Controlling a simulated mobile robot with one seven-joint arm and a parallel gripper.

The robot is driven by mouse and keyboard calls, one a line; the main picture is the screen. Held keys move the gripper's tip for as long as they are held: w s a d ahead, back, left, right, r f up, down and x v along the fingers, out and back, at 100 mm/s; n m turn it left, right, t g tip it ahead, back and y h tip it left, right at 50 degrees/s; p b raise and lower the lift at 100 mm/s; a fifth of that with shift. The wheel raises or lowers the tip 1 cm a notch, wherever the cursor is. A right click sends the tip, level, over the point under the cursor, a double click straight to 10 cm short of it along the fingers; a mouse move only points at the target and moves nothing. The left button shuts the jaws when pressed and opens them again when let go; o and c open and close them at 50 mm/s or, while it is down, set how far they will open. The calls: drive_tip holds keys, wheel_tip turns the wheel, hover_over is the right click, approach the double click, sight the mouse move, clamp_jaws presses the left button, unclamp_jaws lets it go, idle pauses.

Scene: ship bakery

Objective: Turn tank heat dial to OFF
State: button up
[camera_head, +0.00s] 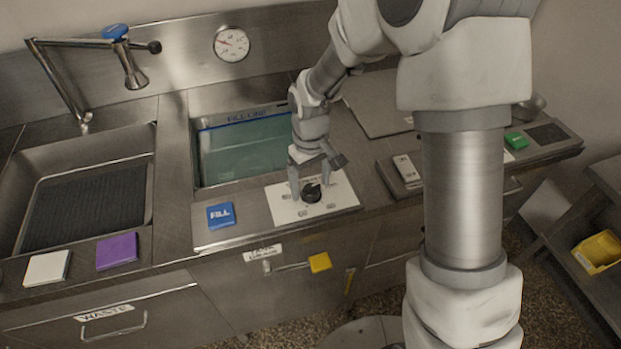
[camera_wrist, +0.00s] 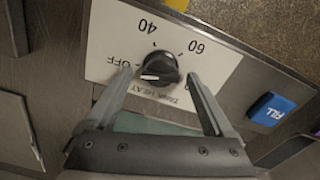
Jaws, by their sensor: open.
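The tank heat dial (camera_head: 311,192) is a black knob on a white plate (camera_head: 283,208) at the front of the counter. In the wrist view the dial (camera_wrist: 160,68) shows the labels OFF, 40 and 60 around it, on the white plate (camera_wrist: 105,50). The white mark on the knob points to the left side, near the OFF end; its exact setting is hard to tell. My gripper (camera_head: 310,190) is open and points down over the dial. In the wrist view the fingers of my gripper (camera_wrist: 160,80) stand on either side of the knob, with gaps showing.
A water tank (camera_head: 245,150) lies behind the plate. A blue FILL button (camera_head: 221,215) is left of it, a grey switch block (camera_head: 406,168) right. A yellow-handled drain lever (camera_head: 319,262) juts out below. A sink (camera_head: 85,200) with a faucet (camera_head: 130,70) is at the left.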

sight(311, 186)
wheel_tip(311, 186, up, 18)
drive_tip(key=p, duration=0.1)
drive_tip(key=shift+f, duration=0.25)
idle(0.4)
drive_tip(key=s+d+r+m+t, duration=0.2)
drive_tip(key=s+d, duration=0.4)
drive_tip(key=s, duration=0.3)
drive_tip(key=s+d+r+m+t, duration=0.3)
drive_tip(key=s+d+r+m, duration=0.1)
drive_tip(key=s, duration=0.6)
drive_tip(key=d+r, duration=0.1)
drive_tip(key=d, duration=0.1)
drive_tip(key=shift+d+t, duration=0.3)
drive_tip(key=shift+d, duration=0.05)
